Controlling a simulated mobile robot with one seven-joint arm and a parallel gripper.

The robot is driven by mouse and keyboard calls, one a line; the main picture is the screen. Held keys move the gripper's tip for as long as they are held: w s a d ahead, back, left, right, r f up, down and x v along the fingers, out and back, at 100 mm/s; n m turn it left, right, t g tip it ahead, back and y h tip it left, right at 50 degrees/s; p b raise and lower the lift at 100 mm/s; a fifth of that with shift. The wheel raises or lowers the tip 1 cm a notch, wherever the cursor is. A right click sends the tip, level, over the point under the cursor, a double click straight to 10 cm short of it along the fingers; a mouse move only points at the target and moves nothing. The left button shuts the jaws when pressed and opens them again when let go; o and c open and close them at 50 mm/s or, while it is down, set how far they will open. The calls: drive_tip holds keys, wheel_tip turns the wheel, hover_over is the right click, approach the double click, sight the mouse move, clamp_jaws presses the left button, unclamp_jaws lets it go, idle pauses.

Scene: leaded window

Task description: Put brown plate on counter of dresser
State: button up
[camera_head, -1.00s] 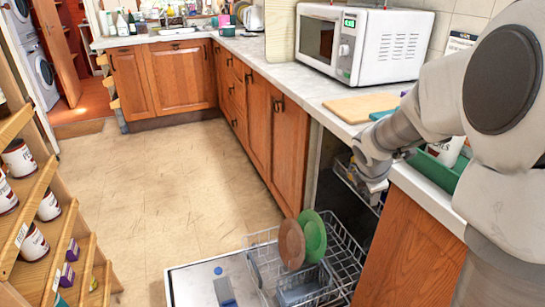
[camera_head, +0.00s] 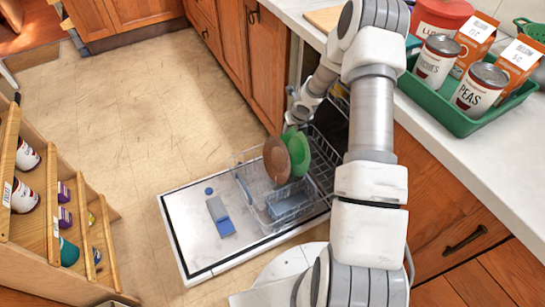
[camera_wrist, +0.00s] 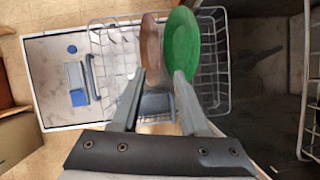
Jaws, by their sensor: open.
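The brown plate (camera_head: 276,160) stands upright in the dishwasher's wire rack (camera_head: 322,165), beside a green plate (camera_head: 298,152) on its right. In the wrist view the brown plate (camera_wrist: 151,50) lies ahead, between the lines of my two fingers. My gripper (camera_wrist: 159,76) is open and holds nothing. Its right finger overlaps the lower edge of the green plate (camera_wrist: 183,42); I cannot tell whether they touch. In the head view my gripper (camera_head: 293,122) is just behind and above the plates. The white counter (camera_head: 480,158) runs along the right, above wooden cabinets.
The open dishwasher door (camera_head: 190,228) lies low over the floor. A green tray (camera_head: 462,122) with cans and cartons occupies part of the counter, with bare counter in front of it. Shelves with cans (camera_head: 45,220) stand at left.

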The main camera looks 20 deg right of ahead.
drive_tip(key=b, duration=0.4)
hover_over(284, 146)
drive_tip(key=s, duration=0.2)
wheel_tip(284, 146, down, 11)
drive_tip(key=shift+w+d+f, duration=0.1)
drive_tip(key=shift+w, duration=0.05)
drive_tip(key=b+x, duration=0.2)
drive_tip(key=x, duration=0.3)
drive_tip(key=shift+f, duration=0.1)
clamp_jaws()
idle(0.5)
